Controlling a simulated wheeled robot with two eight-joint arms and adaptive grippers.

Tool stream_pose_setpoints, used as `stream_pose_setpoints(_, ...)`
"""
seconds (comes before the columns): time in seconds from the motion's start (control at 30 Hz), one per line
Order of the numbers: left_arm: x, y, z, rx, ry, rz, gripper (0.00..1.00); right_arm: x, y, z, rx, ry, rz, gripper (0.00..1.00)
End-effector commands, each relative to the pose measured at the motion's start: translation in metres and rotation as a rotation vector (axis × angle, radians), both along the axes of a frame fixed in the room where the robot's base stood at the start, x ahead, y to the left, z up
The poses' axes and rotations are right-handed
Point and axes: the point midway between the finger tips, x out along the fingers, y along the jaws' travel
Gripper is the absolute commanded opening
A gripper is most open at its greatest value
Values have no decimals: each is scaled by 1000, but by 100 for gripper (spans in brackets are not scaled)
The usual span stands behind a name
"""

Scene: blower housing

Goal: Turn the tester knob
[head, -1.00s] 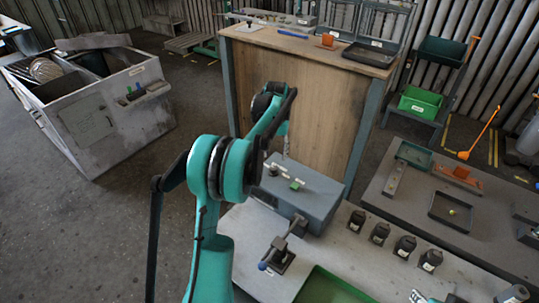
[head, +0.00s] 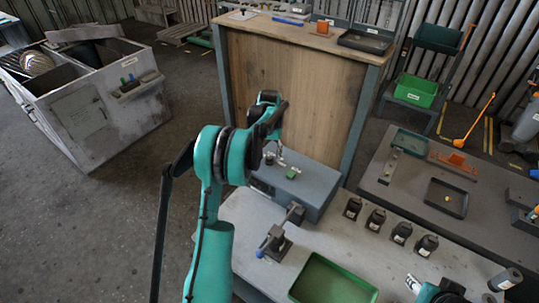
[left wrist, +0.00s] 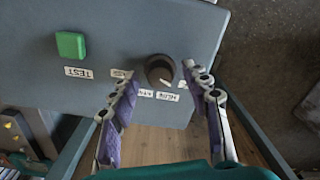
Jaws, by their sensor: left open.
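The tester box (head: 318,190) is a grey-blue box at the back of the near grey bench. Its green button (head: 292,173) shows in the head view and also in the left wrist view (left wrist: 71,45), above a label that appears upside down. The dark round tester knob (left wrist: 159,68) has a pale pointer mark and labels around its lower side. My left gripper (left wrist: 160,76) is open, its two fingers on either side of the knob, with visible gaps. In the head view, my left arm partly hides the knob. Part of my right gripper (head: 414,283) shows at the lower right; its jaws are unclear.
A lever fixture (head: 274,243), a green tray (head: 333,258) and several dark bottles (head: 376,219) stand on the near bench. A wooden-fronted workbench (head: 290,95) rises behind the tester. A grey bin (head: 85,115) stands at left, with open floor between.

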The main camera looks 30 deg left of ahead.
Motion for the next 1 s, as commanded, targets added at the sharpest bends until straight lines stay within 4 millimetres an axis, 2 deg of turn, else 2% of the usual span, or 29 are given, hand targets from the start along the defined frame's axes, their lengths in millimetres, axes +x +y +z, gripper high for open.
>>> stream_pose_setpoints(0.03, 0, 0, 0, 0, 0, 0, 42, 0, 0, 0, 0, 0, 0, 40)
stream_pose_setpoints(0.2, 0, 0, 0, 0, 0, 0, 0, 0, 0, 0, 0, 0, 0, 40)
stream_pose_setpoints(0.57, 0, 0, 0, 0, 0, -35, 0, 0, 0, -1, 0, 0, 0, 40)
stream_pose_setpoints(0.77, 0, 0, 0, 0, 0, -138, 0, 0, 0, -4, 0, 0, 0, 40)
stream_pose_setpoints(1.0, 0, 0, 0, 0, 1, -335, 0, 0, 0, -9, 0, 0, 0, 40)
